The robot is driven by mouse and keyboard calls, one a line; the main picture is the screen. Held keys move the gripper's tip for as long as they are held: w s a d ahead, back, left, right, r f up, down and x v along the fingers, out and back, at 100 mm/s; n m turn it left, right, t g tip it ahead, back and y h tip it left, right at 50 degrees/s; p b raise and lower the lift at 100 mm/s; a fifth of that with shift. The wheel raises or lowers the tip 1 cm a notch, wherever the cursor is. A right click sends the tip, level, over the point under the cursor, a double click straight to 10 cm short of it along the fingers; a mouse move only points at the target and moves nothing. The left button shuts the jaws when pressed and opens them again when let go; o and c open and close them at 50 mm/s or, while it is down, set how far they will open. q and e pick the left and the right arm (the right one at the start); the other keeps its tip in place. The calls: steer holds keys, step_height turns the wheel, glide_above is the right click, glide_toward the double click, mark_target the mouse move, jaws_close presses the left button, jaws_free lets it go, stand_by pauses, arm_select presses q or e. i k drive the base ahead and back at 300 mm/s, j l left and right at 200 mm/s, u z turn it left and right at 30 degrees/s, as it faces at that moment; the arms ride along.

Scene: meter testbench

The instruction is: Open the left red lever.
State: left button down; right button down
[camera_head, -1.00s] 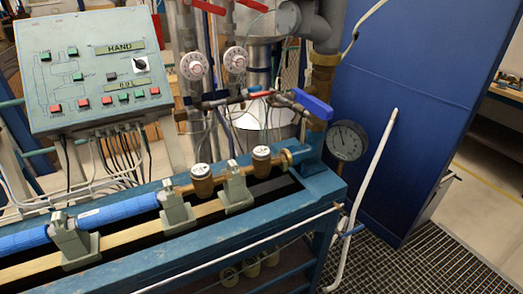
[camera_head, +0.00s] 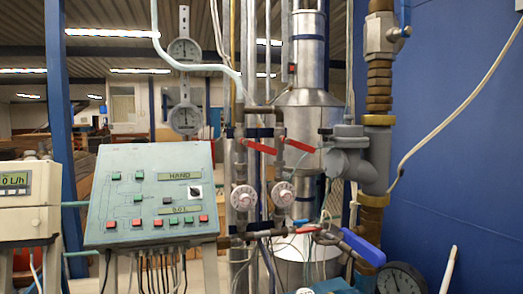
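Two red levers sit side by side on the vertical pipes in the middle of the view. The left red lever (camera_head: 257,146) slants slightly down to the right from its valve. The right red lever (camera_head: 299,146) also slants down to the right. Below each lever is a round white dial, the left dial (camera_head: 243,198) and the right dial (camera_head: 283,194). Neither of my grippers is in view.
A control panel (camera_head: 150,190) with coloured buttons stands left of the pipes. A blue lever (camera_head: 363,247), a pressure gauge (camera_head: 400,280) and a smaller red handle (camera_head: 308,229) are lower right. A blue wall (camera_head: 455,130) closes off the right side.

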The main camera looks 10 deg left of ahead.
mark_target(260, 147)
steer(key=k+j+z, duration=0.1)
steer(key=j+z, duration=0.2)
steer(key=z, duration=0.15)
steer(key=k+j+z, duration=0.1)
steer(key=j+z, duration=0.15)
steer(key=z, duration=0.15)
